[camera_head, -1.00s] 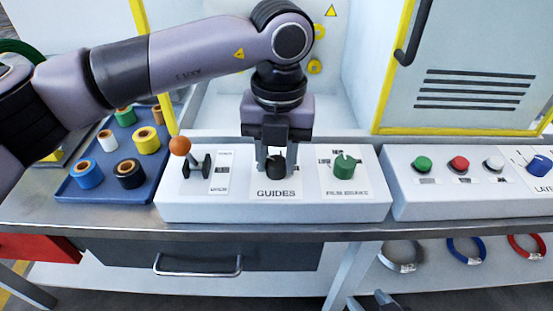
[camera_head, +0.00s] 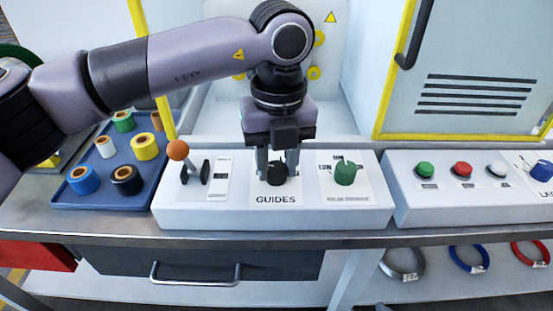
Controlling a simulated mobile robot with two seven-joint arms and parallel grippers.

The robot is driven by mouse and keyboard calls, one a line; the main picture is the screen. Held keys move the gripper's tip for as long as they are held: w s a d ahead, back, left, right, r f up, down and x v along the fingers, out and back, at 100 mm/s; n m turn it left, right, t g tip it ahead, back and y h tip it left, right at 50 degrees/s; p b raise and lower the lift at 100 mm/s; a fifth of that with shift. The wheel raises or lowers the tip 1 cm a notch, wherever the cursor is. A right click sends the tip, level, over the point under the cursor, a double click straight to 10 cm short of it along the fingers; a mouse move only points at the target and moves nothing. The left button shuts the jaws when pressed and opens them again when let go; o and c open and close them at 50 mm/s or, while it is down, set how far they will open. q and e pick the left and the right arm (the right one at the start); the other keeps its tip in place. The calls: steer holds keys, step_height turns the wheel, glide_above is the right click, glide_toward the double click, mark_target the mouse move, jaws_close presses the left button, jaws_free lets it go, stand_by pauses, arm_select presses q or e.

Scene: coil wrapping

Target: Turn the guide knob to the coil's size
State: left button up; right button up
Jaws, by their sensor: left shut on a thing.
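The guide knob (camera_head: 277,175) is black and sits on the white plate marked GUIDES (camera_head: 276,199), in the middle of the left control box. My left gripper (camera_head: 277,170) points straight down over it, with one finger on each side. It is shut on the knob. The gripper hides the upper part of the plate, so the size marks and the knob's pointer cannot be read. Coils in grey (camera_head: 403,265), blue (camera_head: 468,258) and red (camera_head: 530,254) lie on the shelf below. My right gripper is not in view.
An orange-topped lever (camera_head: 178,151) stands left of the knob and a green knob (camera_head: 345,173) right of it. A second box (camera_head: 470,205) carries green, red and white buttons and a blue knob. A blue tray (camera_head: 70,198) holds several tape rolls.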

mark_target(278, 167)
arm_select(q)
steer(key=shift+r, duration=0.1)
steer(key=o, duration=1)
steer(key=shift+o, duration=0.2)
steer(key=shift+d+r+p, duration=0.1)
steer(key=shift+r+p, duration=0.25)
steer(key=shift+r, duration=3.2)
